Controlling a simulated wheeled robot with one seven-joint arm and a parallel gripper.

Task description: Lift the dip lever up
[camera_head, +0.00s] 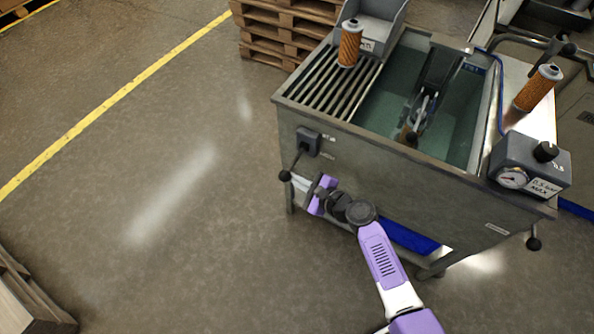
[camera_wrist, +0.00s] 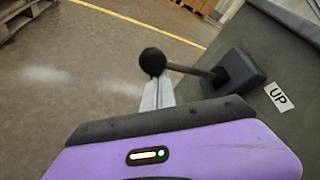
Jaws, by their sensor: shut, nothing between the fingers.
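The dip lever has a black ball knob (camera_head: 285,175) on a short rod, and it hangs slanting down from a dark mount (camera_head: 308,142) on the tank's left front. In the wrist view the knob (camera_wrist: 152,62), rod and mount (camera_wrist: 237,70) show beside a white "UP" label (camera_wrist: 279,96). My gripper (camera_head: 302,185) is shut and empty, low in front of the tank. In the wrist view its pale fingertips (camera_wrist: 158,92) are together just below the knob; I cannot tell whether they touch it.
The steel tank (camera_head: 400,165) holds greenish liquid with a dipped carrier (camera_head: 420,112). One orange cartridge (camera_head: 349,45) stands on the slatted rack, another (camera_head: 538,88) on the right side. A gauge box (camera_head: 530,163) sits at the front right corner, with another black knob (camera_head: 533,243) below.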

